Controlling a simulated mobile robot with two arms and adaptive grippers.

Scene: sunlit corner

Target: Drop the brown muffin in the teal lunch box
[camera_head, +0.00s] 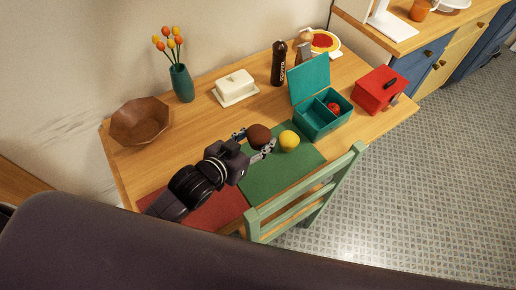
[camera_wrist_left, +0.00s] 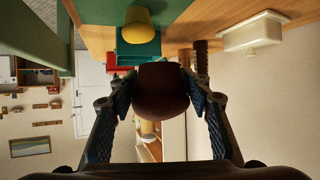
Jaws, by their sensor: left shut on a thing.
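The brown muffin (camera_head: 259,136) is between the fingers of my left gripper (camera_head: 254,139), which is shut on it above the table. In the left wrist view the muffin (camera_wrist_left: 161,90) fills the space between the two fingertips (camera_wrist_left: 160,92). The teal lunch box (camera_head: 321,127) stands open on the table to the right of the gripper, its lid raised at the back. It has a divider, and a red round item (camera_head: 334,109) lies in its right part. The lunch box also shows beyond the muffin in the left wrist view (camera_wrist_left: 138,50). My right gripper is not in view.
A yellow muffin-like item (camera_head: 289,141) sits on the green mat (camera_head: 274,178), between the gripper and the lunch box. A red box (camera_head: 379,91), dark bottle (camera_head: 278,64), butter dish (camera_head: 236,88), vase (camera_head: 181,82) and wooden bowl (camera_head: 140,121) stand around. A green chair (camera_head: 305,194) is at the front edge.

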